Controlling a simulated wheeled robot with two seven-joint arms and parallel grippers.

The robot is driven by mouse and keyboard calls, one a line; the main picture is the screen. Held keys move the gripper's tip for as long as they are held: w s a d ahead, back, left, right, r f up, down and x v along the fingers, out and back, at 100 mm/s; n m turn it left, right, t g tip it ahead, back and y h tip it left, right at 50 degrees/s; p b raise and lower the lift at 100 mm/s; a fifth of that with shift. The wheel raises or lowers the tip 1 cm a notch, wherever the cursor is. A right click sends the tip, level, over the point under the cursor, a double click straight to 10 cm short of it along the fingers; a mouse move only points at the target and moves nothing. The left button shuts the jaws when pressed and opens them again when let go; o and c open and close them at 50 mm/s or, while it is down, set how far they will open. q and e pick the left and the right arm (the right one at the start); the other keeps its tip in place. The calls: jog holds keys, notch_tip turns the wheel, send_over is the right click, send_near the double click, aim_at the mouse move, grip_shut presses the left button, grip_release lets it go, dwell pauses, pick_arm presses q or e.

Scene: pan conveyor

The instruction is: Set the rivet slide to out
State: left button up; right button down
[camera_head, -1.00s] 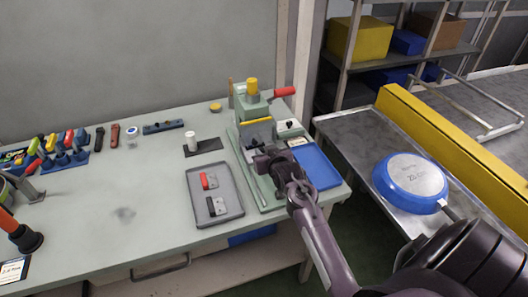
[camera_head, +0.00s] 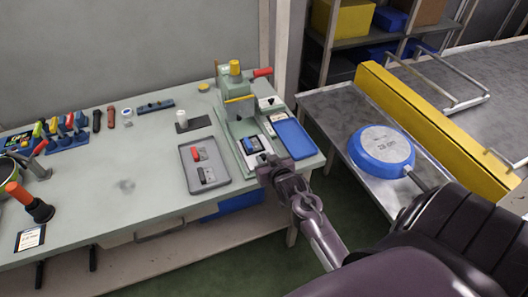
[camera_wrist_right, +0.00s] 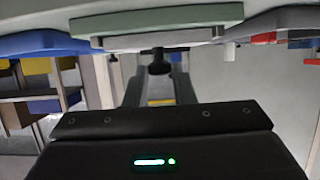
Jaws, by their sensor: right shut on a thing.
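The green rivet press (camera_head: 238,100) stands at the right end of the bench, with a yellow cap on top and a red-handled lever. Its slide (camera_head: 262,152) lies low at the front and carries a blue and black piece (camera_head: 252,145). My right gripper (camera_head: 270,170) is at the front end of the slide. In the right wrist view, which looks upside down, a dark knob (camera_wrist_right: 159,64) sits between the fingers under the green plate (camera_wrist_right: 160,20); the gripper is shut on it. My left gripper is out of view.
A grey tray (camera_head: 222,180) with a red and a black part lies left of the press. A blue tray (camera_head: 294,140) lies to its right. A blue pan (camera_head: 381,150) rests on the metal conveyor table. The bench's middle is mostly clear.

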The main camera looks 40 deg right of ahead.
jog(key=shift+s+f, duration=0.1)
jog(key=shift+f, duration=0.05)
jog(key=c, duration=1.6)
grip_release()
jog(key=o, duration=0.3)
jog(key=shift+s, duration=0.2)
jog(key=shift+o, duration=0.2)
jog(key=b+v, duration=0.1)
jog(key=v, duration=0.7)
